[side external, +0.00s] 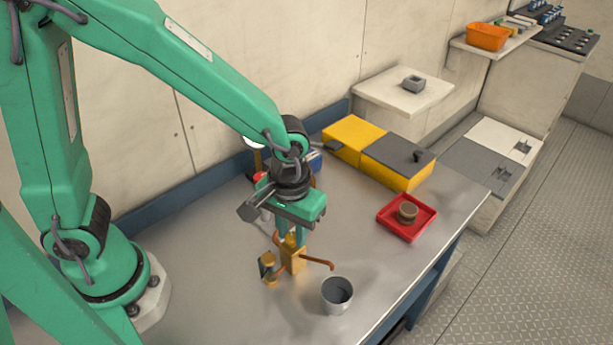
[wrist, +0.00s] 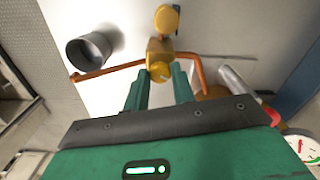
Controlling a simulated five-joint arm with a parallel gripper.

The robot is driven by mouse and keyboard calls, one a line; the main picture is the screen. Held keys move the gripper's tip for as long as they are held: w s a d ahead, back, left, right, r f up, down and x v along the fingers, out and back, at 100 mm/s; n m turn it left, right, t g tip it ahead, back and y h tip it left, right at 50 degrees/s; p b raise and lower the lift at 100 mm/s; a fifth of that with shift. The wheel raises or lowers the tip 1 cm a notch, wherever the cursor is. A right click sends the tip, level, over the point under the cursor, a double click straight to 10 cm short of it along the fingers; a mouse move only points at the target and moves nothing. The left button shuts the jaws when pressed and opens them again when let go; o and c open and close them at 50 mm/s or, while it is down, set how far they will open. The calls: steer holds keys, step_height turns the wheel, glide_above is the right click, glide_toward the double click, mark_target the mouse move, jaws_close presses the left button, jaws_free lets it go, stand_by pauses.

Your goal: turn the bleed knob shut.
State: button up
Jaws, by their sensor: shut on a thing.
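The bleed knob (wrist: 160,72) is a small brass-yellow knob with a light mark, on top of a brass valve block (side external: 293,257). My gripper (wrist: 160,88) points down and is shut on the knob, one green finger on each side; it also shows in the side view (side external: 291,235). In the side view my fingers mostly hide the knob. A copper pipe (side external: 318,263) leaves the block toward a grey cup (side external: 337,293). The cup also shows in the wrist view (wrist: 88,50), and its mouth is open.
A second brass fitting (side external: 269,262) stands left of the block. A red tray (side external: 407,218) with a round brown item is to the right. A yellow and grey box (side external: 380,152) stands behind. A dial gauge (wrist: 303,149) and red part are close to my gripper. The bench's front right is clear.

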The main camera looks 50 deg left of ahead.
mark_target(292, 236)
steer(key=n, duration=0.6)
stand_by(0.4)
steer(key=o, duration=1)
steer(key=shift+r, duration=0.15)
steer(key=shift+r, duration=3.8)
steer(key=s+a+r+m+t, duration=0.2)
steer(key=a+m, duration=0.1)
steer(key=a, duration=0.2)
steer(key=s+a+r+m+t, duration=0.1)
steer(key=s+a+r+m, duration=0.1)
steer(key=a, duration=0.3)
steer(key=s+a+r+m+t, duration=0.2)
steer(key=a+r+m, duration=0.2)
steer(key=a, duration=0.2)
steer(key=shift+s+r+t, duration=0.2)
steer(key=shift+s+t, duration=0.1)
